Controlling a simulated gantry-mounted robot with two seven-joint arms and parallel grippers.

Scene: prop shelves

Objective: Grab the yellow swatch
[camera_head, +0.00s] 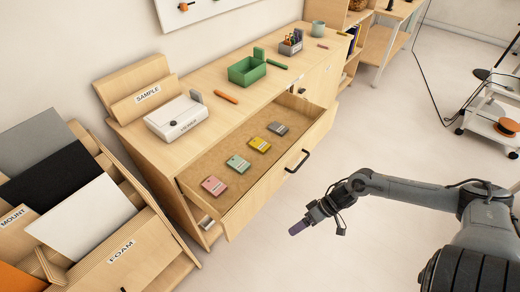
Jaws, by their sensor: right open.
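The yellow swatch (260,144) lies flat in the open drawer (219,159) of the wooden cabinet. It is in a row with a pink swatch (214,186), a green swatch (238,164) and a grey swatch (278,129). My right gripper (299,227) reaches in from the right and hangs over the floor, in front of the drawer and apart from it. It is open, with nothing seen in it. My left gripper is not in view.
The drawer's front panel with a black handle (298,162) stands between my right gripper and the swatches. On the cabinet top are a white box (176,118), a green bin (247,71) and an orange tool (227,97). The floor around my right gripper is clear.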

